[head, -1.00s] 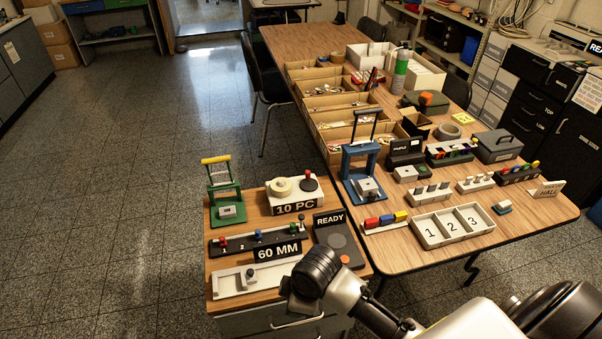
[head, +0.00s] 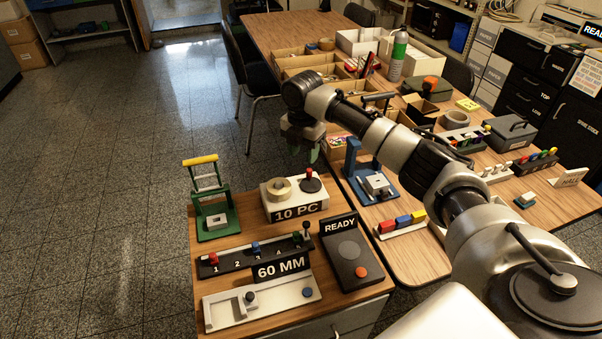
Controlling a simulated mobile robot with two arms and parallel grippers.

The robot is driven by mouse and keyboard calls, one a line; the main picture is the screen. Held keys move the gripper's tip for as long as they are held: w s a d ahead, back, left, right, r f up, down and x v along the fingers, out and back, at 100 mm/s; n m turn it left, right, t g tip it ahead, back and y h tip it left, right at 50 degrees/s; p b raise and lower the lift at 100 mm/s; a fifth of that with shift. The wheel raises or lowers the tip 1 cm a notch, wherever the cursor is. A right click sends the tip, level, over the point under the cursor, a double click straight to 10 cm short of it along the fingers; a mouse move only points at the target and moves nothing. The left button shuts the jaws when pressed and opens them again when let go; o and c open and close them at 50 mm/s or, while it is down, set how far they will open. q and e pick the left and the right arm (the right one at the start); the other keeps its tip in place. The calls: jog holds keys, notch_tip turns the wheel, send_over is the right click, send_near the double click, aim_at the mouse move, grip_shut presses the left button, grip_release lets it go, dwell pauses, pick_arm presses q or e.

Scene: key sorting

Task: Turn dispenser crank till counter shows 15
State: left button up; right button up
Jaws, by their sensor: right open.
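The dispenser (head: 278,207) is a white box on the small wooden-topped cabinet, with a cream roll on its left. Its counter plate (head: 297,211) reads "10 PC". The crank (head: 309,181) is a dark disc with an upright red knob, on the dispenser's right side. My right gripper (head: 304,153) hangs fingers-down just beyond and above the crank in the picture. It is open and empty, with a visible gap from the red knob. My left gripper is not in view.
A green frame (head: 212,215) stands left of the dispenser. A black slider panel (head: 228,261), a "60 MM" sign (head: 281,268), a white slide fixture (head: 271,302) and a "READY" box (head: 345,258) lie in front. A blue frame (head: 353,161) stands to the right on the long table.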

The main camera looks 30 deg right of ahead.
aim_at(309, 169)
jog(key=d+f, duration=0.1)
jog(key=f, duration=0.4)
jog(key=w+d+f, duration=0.1)
jog(key=f, duration=0.2)
jog(key=shift+w+d+f, duration=0.1)
jog(key=shift+d+f, duration=0.2)
jog(key=shift+d, duration=0.05)
grip_shut()
